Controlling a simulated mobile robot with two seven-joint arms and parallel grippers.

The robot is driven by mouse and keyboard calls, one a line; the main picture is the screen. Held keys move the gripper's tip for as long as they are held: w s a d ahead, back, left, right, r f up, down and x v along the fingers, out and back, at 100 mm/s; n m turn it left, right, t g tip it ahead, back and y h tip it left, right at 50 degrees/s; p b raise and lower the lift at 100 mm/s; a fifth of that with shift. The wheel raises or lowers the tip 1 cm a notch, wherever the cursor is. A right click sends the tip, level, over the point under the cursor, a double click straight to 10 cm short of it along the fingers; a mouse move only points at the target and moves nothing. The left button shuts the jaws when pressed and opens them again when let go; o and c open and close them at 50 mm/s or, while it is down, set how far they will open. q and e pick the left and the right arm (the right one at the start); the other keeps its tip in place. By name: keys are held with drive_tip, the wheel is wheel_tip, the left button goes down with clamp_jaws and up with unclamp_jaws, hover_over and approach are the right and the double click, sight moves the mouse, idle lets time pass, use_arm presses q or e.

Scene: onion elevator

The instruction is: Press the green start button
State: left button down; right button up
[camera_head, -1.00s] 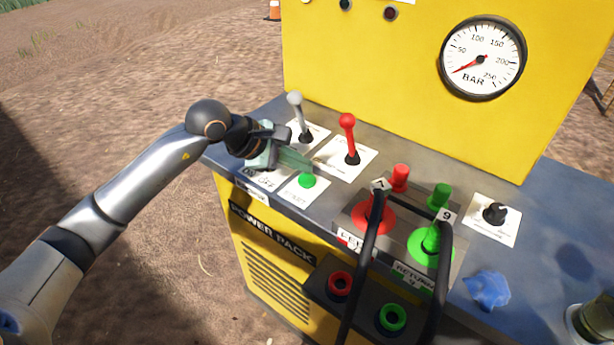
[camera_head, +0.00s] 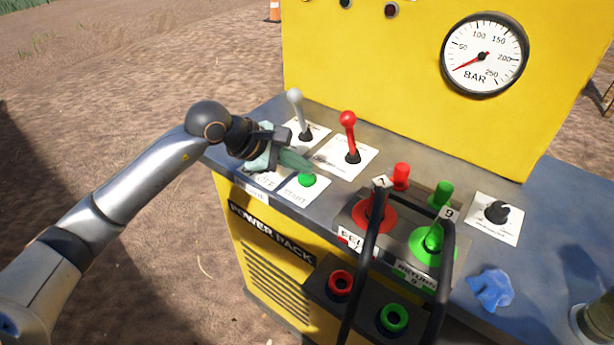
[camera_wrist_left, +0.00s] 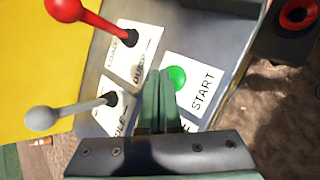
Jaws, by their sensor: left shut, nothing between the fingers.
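The green start button (camera_head: 307,180) sits on a white label reading START on the power pack's grey top, near its front edge. In the left wrist view the button (camera_wrist_left: 177,77) shows just right of my fingertips. My left gripper (camera_head: 312,167) is shut and empty, its greenish fingers pointing right, with the tips just above and behind the button in the head view. In the left wrist view the closed fingers (camera_wrist_left: 157,80) lie beside the button and slightly overlap its edge. I cannot tell whether they touch it. My right gripper is not in view.
A grey lever (camera_head: 297,115) and a red lever (camera_head: 349,135) stand behind the button. Red and green couplings with black hoses (camera_head: 371,250) are to the right. A pressure gauge (camera_head: 484,55) is on the yellow panel. A blue crumpled thing (camera_head: 490,289) lies at the front right.

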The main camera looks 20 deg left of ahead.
sight(300, 178)
use_arm(q)
drive_tip(key=shift+f+b, duration=0.6)
drive_tip(key=shift+f, duration=0.05)
idle(0.5)
drive_tip(key=shift+r, duration=0.15)
drive_tip(key=shift+r+p, duration=0.55)
drive_tip(key=shift+r, duration=0.35)
drive_tip(key=shift+r+p, duration=1.55)
drive_tip(key=shift+r, duration=1)
drive_tip(key=shift+f, duration=0.1)
